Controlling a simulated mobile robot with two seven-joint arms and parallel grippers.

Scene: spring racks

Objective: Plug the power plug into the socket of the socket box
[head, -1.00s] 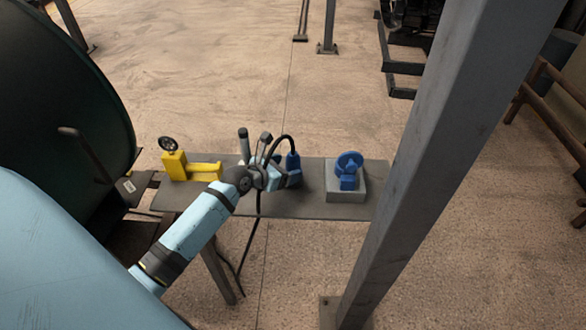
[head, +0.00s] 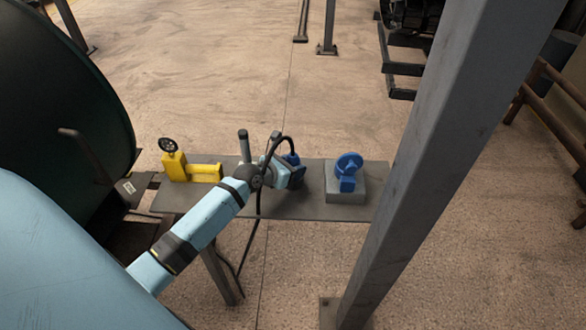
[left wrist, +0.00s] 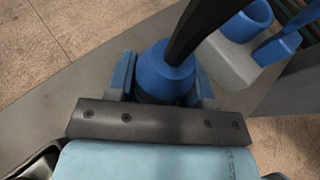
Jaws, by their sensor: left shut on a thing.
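The power plug (head: 293,159) is blue with a black cable that arches up and hangs down past the bench edge. My left gripper (head: 295,175) is shut on it over the middle of the bench. In the left wrist view the plug's round blue body (left wrist: 165,74) sits between the two light-blue fingers, with the black cable rising from it. The socket box (head: 346,194) is a grey block to the right of the gripper, apart from the plug. It carries a blue socket (head: 348,168) with a round part on top. The plug's front end is hidden. My right gripper is not in view.
The grey bench (head: 235,202) bears a yellow device with a dial (head: 176,167) at its left. A thick steel post (head: 430,150) stands at the bench's right end. A large dark drum (head: 65,95) is at the left.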

